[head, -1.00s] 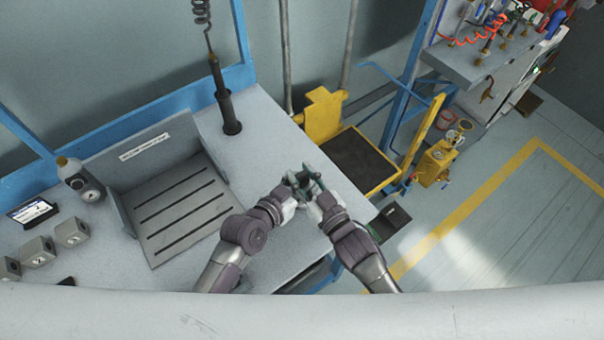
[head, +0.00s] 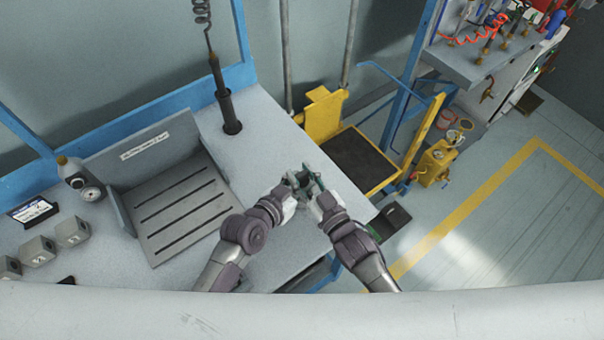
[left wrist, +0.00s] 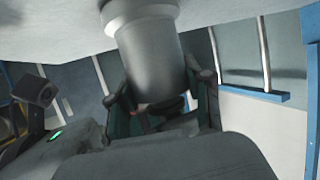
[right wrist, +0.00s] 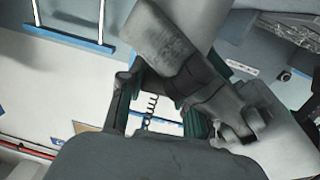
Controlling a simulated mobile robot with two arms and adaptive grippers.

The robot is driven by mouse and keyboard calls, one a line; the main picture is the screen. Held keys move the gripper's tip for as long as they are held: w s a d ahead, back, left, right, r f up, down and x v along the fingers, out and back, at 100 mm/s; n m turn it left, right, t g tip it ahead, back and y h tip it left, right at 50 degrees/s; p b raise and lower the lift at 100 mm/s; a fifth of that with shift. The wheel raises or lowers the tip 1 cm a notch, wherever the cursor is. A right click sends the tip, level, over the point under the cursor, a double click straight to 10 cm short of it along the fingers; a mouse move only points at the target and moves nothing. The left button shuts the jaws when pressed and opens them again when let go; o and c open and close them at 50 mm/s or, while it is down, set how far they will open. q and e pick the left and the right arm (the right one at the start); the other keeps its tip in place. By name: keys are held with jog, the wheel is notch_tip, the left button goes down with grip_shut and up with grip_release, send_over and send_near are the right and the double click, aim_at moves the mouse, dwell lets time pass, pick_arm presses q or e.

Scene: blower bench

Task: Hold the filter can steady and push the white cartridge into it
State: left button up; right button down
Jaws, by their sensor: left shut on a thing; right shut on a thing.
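My left gripper (head: 298,180) and right gripper (head: 316,184) are close together above the right part of the bench. In the left wrist view, my left gripper (left wrist: 160,100) is shut on a dark grey cylinder, the filter can (left wrist: 157,58), which has a wider pale ring at its upper image end. In the right wrist view, a tilted grey body (right wrist: 163,42) passes between the fingertips of my right gripper (right wrist: 165,95), with the left gripper close beside it. The white cartridge is not clearly distinguishable; shade and fingers hide where it meets the can.
A grey slotted tray (head: 180,210) with an upright back lies left of the grippers. A dark tool (head: 224,95) stands behind them under a coiled cord. A bottle (head: 72,172) and small grey blocks (head: 72,231) are far left. A yellow cart (head: 325,115) stands beyond the bench's right edge.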

jog(key=shift+r, duration=0.2)
dwell(1.1)
jog(key=shift+f, duration=0.5)
dwell(0.9)
jog(key=shift+r, duration=0.5)
dwell(0.9)
jog(key=shift+f, duration=0.45)
dwell(0.6)
jog(key=shift+r, duration=0.35)
jog(key=c, duration=0.7)
grip_release()
jog(key=shift+r, duration=0.1)
notch_tip(320, 180, up, 10)
